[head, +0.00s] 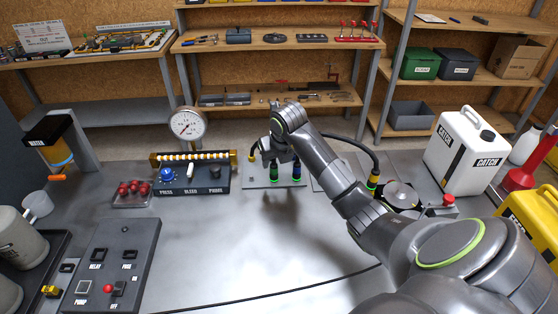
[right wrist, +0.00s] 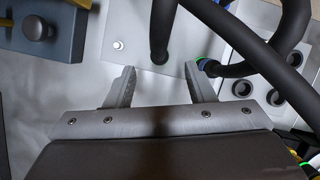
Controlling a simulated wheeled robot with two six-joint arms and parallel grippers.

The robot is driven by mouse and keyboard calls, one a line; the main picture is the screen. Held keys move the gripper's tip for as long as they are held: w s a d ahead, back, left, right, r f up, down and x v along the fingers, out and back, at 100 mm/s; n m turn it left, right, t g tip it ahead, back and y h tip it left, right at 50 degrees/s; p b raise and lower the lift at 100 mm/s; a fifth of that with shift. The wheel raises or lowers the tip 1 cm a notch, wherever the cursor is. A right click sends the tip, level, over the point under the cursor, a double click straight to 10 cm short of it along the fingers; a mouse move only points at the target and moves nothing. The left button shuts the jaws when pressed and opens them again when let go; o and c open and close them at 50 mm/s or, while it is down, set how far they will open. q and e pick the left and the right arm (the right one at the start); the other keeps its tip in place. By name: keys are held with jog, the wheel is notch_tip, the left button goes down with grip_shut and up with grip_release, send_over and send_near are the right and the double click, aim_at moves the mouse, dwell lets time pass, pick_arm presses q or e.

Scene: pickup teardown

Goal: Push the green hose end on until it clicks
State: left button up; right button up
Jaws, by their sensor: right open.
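My right gripper (head: 283,163) is above the grey plate (head: 258,183) on the bench, beside two dark upright fittings with green at their bases, a left one (head: 274,174) and a right one (head: 297,172). In the right wrist view the gripper (right wrist: 160,80) is open. A black hose (right wrist: 161,28) runs down to the plate (right wrist: 128,40) ahead of the gap between the fingers, with a trace of green at its foot. Another hose end with a green ring (right wrist: 202,62) is close to the right finger. I cannot tell whether either is fully seated. My left gripper is out of view.
A black hose (head: 362,143) arcs to a green-ringed end (head: 372,183) at the right. A control box (head: 205,181) and pressure gauge (head: 187,125) stand left of the plate. A white canister (head: 464,150) stands at the right. The bench front (head: 230,245) is mostly clear.

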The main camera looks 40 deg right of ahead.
aim_at(274, 164)
jog(key=b+x, duration=0.5)
jog(key=x, duration=0.2)
jog(key=shift+w+f, duration=0.15)
jog(key=shift+f, duration=0.1)
grip_shut()
dwell(0.4)
jog(key=shift+r, duration=0.1)
jog(key=shift+r+p, duration=0.45)
jog(key=shift+r, duration=0.35)
jog(key=shift+r, duration=0.25)
